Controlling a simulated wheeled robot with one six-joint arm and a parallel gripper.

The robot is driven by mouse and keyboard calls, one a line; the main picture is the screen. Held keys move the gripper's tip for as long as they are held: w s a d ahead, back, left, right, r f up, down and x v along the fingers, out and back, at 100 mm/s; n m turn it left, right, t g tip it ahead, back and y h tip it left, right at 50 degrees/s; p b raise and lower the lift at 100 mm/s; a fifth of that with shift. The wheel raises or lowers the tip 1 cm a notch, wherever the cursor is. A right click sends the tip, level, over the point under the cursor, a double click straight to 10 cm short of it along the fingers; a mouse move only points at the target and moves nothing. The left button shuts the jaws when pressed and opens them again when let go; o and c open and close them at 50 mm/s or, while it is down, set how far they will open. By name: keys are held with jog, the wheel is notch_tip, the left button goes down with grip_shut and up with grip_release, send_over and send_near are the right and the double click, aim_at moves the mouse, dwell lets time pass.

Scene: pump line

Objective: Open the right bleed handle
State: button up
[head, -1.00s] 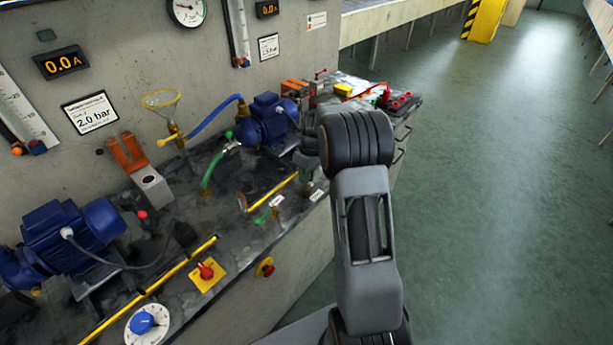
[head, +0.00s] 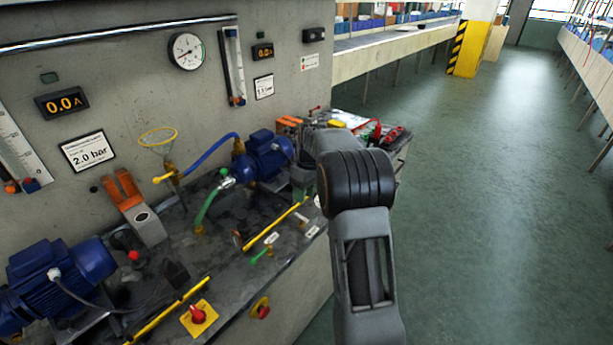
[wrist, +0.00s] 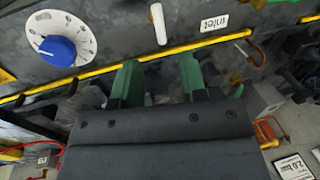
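Two small handles lie by the bench's front edge in the head view: a white one (head: 299,216) and a green one (head: 262,253), each with a small white label. I cannot tell for certain which is the right bleed handle. The white handle also shows in the wrist view (wrist: 158,24), beside the "inlet" label (wrist: 214,22) and across the yellow pipe (wrist: 85,72) from my fingers. My gripper (wrist: 158,82) has two green fingers spread apart, with nothing seen held between them.
The yellow pipe (head: 275,226) runs along the bench. A blue motor (head: 263,157) and a green hose (head: 212,202) stand behind. A dial with a blue knob (wrist: 58,50) is at the wrist view's left. Open floor (head: 480,200) lies right of the bench.

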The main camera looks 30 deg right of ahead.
notch_tip(320, 180, up, 6)
jog(key=d, duration=0.1)
jog(key=shift+w+r, duration=0.2)
jog(key=shift+w, duration=0.1)
dwell(0.4)
notch_tip(320, 180, down, 4)
jog(key=s+m, duration=0.3)
jog(key=m, duration=0.1)
jog(key=s+a+r+t+h+p, duration=0.1)
jog(key=s+a+r+t+p, duration=0.1)
jog(key=s+a, duration=0.4)
jog(key=s+a+r+m+t+h+p, duration=0.1)
jog(key=s+a+r, duration=0.4)
jog(key=s, duration=0.9)
jog(key=shift+s+a+t+p, duration=0.4)
jog(key=shift+a+t+p, duration=0.4)
jog(key=shift+a, duration=0.5)
